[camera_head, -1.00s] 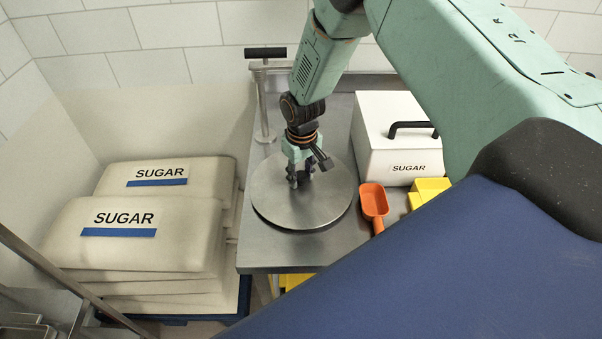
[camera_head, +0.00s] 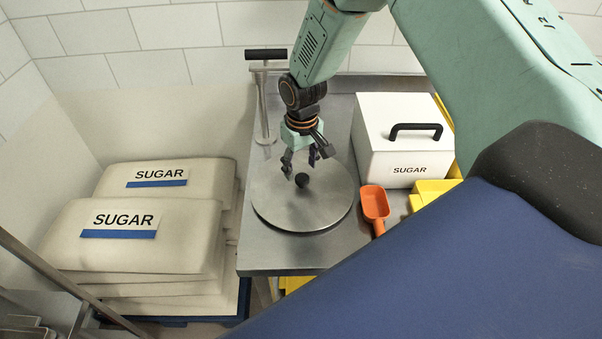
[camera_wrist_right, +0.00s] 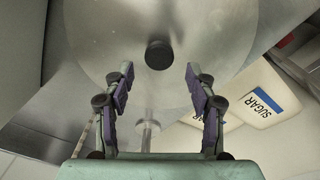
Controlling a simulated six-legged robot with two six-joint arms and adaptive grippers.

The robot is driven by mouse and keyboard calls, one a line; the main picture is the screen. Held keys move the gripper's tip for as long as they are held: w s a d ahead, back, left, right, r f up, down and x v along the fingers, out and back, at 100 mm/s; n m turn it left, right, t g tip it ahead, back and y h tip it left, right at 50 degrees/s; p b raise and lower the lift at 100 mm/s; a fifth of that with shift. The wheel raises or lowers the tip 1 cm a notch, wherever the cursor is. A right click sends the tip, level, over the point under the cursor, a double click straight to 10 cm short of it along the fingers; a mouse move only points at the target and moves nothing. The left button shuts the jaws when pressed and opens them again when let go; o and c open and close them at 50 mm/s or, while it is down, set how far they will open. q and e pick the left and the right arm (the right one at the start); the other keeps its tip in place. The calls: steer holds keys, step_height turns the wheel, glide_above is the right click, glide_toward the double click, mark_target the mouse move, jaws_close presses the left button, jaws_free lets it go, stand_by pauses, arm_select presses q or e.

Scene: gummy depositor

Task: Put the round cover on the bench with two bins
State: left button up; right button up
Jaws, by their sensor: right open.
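The round cover (camera_head: 283,207) is a flat grey metal disc with a black knob (camera_head: 302,180) at its centre. It lies flat on the steel bench (camera_head: 262,256), left of the white sugar box. My right gripper (camera_head: 301,170) is open and empty just above the knob, apart from it. In the right wrist view the disc (camera_wrist_right: 205,32) fills the top middle, and the knob (camera_wrist_right: 158,55) shows beyond and between the spread fingertips (camera_wrist_right: 160,76). My left gripper is not in view.
A white box (camera_head: 385,160) labelled SUGAR with a black handle, an orange scoop (camera_head: 374,203) and yellow bins (camera_head: 432,190) are right of the cover. A metal post with a black T-handle (camera_head: 265,54) stands behind. Stacked sugar sacks (camera_head: 150,245) are left of the bench.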

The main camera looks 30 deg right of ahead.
mark_target(302, 179)
step_height(302, 179, up, 8)
steer(key=shift+s+f, duration=0.2)
steer(key=shift+s, duration=0.05)
steer(key=shift+s, duration=0.15)
